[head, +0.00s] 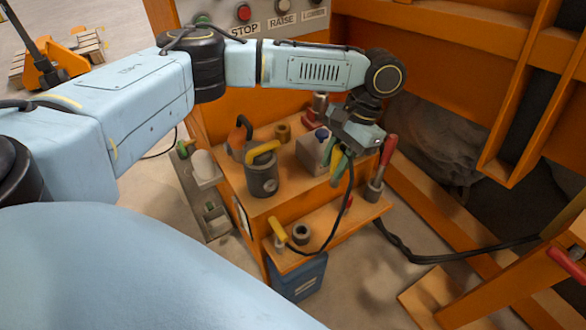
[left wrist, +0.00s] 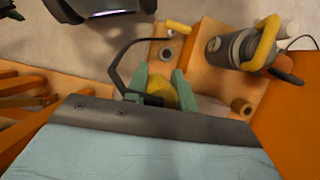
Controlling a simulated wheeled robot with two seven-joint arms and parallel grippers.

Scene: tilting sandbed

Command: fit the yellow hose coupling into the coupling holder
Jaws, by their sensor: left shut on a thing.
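My left gripper (head: 339,164) is shut on the yellow hose coupling (head: 336,181), holding it above the right part of the orange bench. In the left wrist view the yellow coupling (left wrist: 161,92) sits between the green fingers of my left gripper (left wrist: 158,84). A black hose (head: 346,210) hangs from the coupling and curves down to the lower shelf. A grey ring-shaped socket (head: 301,233) stands on that shelf, apart from the coupling; it looks like the coupling holder, but I cannot be sure. It also shows in the left wrist view (left wrist: 166,53). My right gripper is not in view.
A grey pump with a yellow handle (head: 262,178) stands on the upper bench (head: 250,207). A grey box (head: 312,153) and a red-handled lever (head: 386,160) are close to the gripper. A yellow-handled fitting (head: 278,231) is beside the socket. A blue bin (head: 298,279) is below.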

